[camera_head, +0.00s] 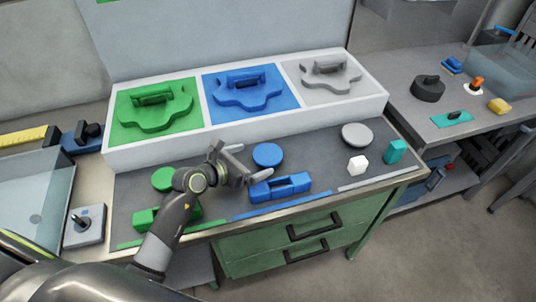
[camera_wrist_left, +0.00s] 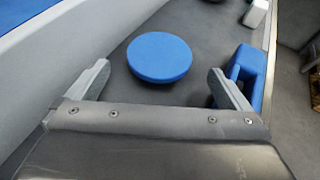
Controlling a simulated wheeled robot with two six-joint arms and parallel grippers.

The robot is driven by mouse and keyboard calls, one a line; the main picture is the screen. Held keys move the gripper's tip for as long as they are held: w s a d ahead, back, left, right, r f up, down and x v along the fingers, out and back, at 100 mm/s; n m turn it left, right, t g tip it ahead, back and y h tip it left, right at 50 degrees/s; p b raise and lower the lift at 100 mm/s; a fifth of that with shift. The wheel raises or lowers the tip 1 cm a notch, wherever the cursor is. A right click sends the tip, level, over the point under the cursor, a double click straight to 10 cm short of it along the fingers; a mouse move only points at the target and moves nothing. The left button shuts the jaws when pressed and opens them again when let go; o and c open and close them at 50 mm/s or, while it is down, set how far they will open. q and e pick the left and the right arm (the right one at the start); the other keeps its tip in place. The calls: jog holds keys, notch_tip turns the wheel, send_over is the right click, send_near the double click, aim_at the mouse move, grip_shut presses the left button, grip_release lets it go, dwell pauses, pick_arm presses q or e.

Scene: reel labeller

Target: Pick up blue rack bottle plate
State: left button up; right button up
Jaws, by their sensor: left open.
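A white rack (camera_head: 150,155) at the back of the bench holds three coloured panels, each with a raised, handled shape. The blue panel (camera_head: 215,90) is in the middle, with its blue handled piece (camera_head: 262,98) on it. In front of the rack lie a round blue disc (camera_head: 267,154) and a blue block with a handle gap (camera_head: 280,187). My left gripper (camera_head: 248,165) is open and empty just left of the disc. In the left wrist view the disc (camera_wrist_left: 159,57) lies beyond and between the fingers (camera_wrist_left: 160,80), and the block (camera_wrist_left: 246,75) is partly behind the right finger.
A green disc (camera_head: 163,179) and green block (camera_head: 146,219) lie left, partly behind my arm. A grey disc (camera_head: 356,135), white cube (camera_head: 357,165) and teal block (camera_head: 395,151) lie right. A side table (camera_head: 440,98) holds several small items.

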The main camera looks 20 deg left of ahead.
aim_at(266, 154)
pick_arm(q)
jog(key=shift+x, duration=4)
jog(key=c, duration=1)
